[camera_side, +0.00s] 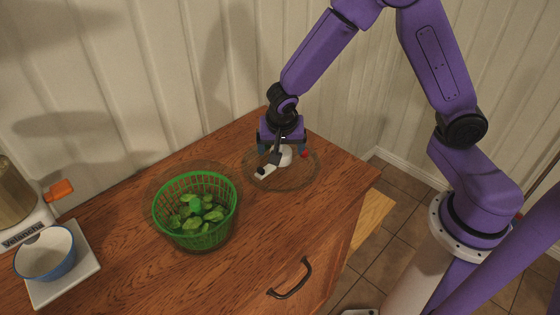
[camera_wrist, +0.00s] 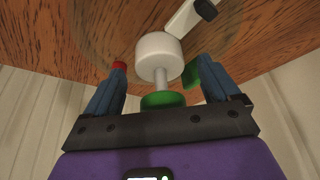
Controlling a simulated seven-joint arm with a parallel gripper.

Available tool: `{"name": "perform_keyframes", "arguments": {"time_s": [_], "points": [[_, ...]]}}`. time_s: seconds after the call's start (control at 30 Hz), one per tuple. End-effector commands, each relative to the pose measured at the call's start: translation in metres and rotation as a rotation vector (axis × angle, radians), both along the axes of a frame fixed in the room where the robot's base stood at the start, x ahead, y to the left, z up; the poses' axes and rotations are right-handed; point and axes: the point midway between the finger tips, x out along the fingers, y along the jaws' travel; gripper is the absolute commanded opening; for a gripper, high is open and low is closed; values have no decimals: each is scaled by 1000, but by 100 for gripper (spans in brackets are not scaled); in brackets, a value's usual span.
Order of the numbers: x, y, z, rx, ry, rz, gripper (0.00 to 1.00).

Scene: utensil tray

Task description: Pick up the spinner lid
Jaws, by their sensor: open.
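The spinner lid (camera_side: 312,172) is a clear round disc lying flat on the wooden counter. It has a white hub and a white crank arm with a dark knob; its white knob (camera_wrist: 158,55) shows large in the wrist view, with a green part below it. My gripper (camera_side: 282,150) is above the lid, pointing down, with its fingers around the hub area. In the wrist view my gripper (camera_wrist: 160,88) is open, with one blue finger on each side of the white and green piece. Contact cannot be made out.
A green basket (camera_side: 158,212) with leaves sits inside a clear bowl left of the lid. A scale (camera_side: 68,285) bearing a blue-white bowl (camera_side: 45,253) stands at the far left. A wall is close behind. The counter front has bare room above a drawer handle (camera_side: 290,283).

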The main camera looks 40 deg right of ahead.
Motion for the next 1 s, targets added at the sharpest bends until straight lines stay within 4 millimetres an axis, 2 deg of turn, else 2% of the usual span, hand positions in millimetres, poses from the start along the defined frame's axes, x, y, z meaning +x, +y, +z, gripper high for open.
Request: {"name": "perform_keyframes", "arguments": {"time_s": [0.13,0.4,0.47,0.5,0.63,1.0], "points": [[3,-4,-12,-1,1,-1,89],[4,-4,-13,1,-1,-1,89],[4,-4,-13,1,-1,-1,73],[4,-4,-13,1,-1,-1,60],[4,-4,-13,1,-1,0,18],[4,-3,-9,1,-2,1,18]]}}
